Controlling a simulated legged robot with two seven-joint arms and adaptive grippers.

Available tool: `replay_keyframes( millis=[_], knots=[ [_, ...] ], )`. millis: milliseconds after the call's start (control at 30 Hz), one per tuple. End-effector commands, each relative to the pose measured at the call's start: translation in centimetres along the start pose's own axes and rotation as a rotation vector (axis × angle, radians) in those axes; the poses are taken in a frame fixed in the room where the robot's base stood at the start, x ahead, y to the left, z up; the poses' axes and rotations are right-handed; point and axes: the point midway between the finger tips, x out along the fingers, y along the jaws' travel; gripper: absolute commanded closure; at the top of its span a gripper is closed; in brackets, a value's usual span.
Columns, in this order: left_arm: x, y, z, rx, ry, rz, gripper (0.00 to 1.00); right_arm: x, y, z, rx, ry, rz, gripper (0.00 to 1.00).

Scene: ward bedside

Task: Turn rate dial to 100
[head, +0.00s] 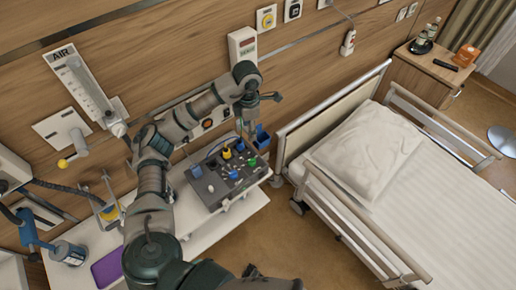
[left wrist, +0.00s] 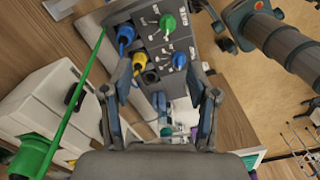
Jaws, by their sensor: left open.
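A grey control panel (head: 210,197) lies on a white shelf beside the bed. It carries a green dial (head: 251,162), a blue dial (head: 233,174) and small switches. The left wrist view shows the green dial (left wrist: 168,25) and the blue dial (left wrist: 179,60) with small white lettering, too small to read. A blue connector (left wrist: 126,37) and a yellow connector (left wrist: 139,61) stand beside them. My left gripper (head: 259,110) is open and empty above the panel. Its fingers (left wrist: 165,92) are spread, with the panel beyond them. A dark shape at the head view's bottom edge may be my right gripper.
The bed (head: 430,190) with a pillow (head: 368,150) stands to the right. The wood wall carries an air flowmeter (head: 80,85). A purple item (head: 107,268) lies on the white shelf (head: 240,212).

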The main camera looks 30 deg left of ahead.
Motion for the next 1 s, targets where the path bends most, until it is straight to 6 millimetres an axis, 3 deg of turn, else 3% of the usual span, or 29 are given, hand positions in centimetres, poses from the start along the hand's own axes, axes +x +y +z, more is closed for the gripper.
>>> replay_keyframes(
  millis=[200,367,467,700,867,1000],
  knots=[
    [3.5,-0.5,0.5,0.003,0.010,-0.002,0.41,0.1,-2.9,3.3,0.000,-0.045,-0.034,0.60],
    [7.3,-0.5,0.9,0.003,0.014,-0.003,0.41,-0.4,-2.8,5.5,-0.004,-0.077,-0.034,0.60],
    [9.8,-0.4,0.8,0.003,0.011,-0.004,0.41,-0.5,-1.9,5.2,-0.006,-0.073,-0.023,0.60],
    [14.8,-0.1,0.3,0.003,0.005,-0.006,0.41,-0.5,0.2,1.8,-0.003,-0.022,0.002,0.60],
    [16.6,0.0,0.3,0.003,0.003,-0.006,0.41,-0.6,-0.2,2.0,-0.002,-0.026,-0.002,0.60],
    [17.2,-0.1,0.5,0.004,0.004,-0.002,0.41,-0.7,-1.7,2.9,0.001,-0.039,-0.020,0.60]
  ],
)
